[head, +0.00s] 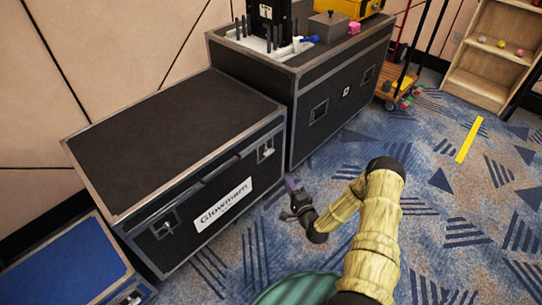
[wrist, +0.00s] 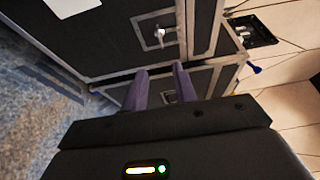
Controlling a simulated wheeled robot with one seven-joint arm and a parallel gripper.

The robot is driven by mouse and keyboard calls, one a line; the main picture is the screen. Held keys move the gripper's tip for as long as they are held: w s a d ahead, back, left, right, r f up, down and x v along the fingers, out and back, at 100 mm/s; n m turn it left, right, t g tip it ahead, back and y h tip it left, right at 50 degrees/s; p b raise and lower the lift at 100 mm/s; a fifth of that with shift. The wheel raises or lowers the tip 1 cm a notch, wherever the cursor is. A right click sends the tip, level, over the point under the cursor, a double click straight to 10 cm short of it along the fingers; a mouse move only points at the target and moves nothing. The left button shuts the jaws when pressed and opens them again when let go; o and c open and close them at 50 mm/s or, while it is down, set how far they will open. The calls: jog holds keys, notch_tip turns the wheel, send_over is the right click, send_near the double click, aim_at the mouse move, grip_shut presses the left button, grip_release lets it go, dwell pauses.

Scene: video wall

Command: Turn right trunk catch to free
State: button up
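The right catch also shows in the wrist view (wrist: 159,35), beyond my fingertips. Its left catch (head: 166,226) is near the other end. My gripper (head: 291,187) is in front of the trunk's right end, below the right catch and apart from it. In the wrist view its two purple fingers (wrist: 161,80) are spread with nothing held.
A taller black case (head: 335,100) adjoins the trunk's right end, with tools and boxes on top. A blue case (head: 65,270) stands at lower left. A cart (head: 400,85) and wooden shelf (head: 490,60) are at the back right. The patterned carpet (head: 450,200) is open to the right.

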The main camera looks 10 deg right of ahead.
aim_at(270, 154)
jog(key=b+x, duration=0.4)
jog(key=x, duration=1.3)
jog(key=shift+a, duration=0.1)
jog(key=shift+c, duration=0.2)
jog(key=shift+f+b, duration=0.1)
jog(key=shift+b, duration=0.2)
grip_shut()
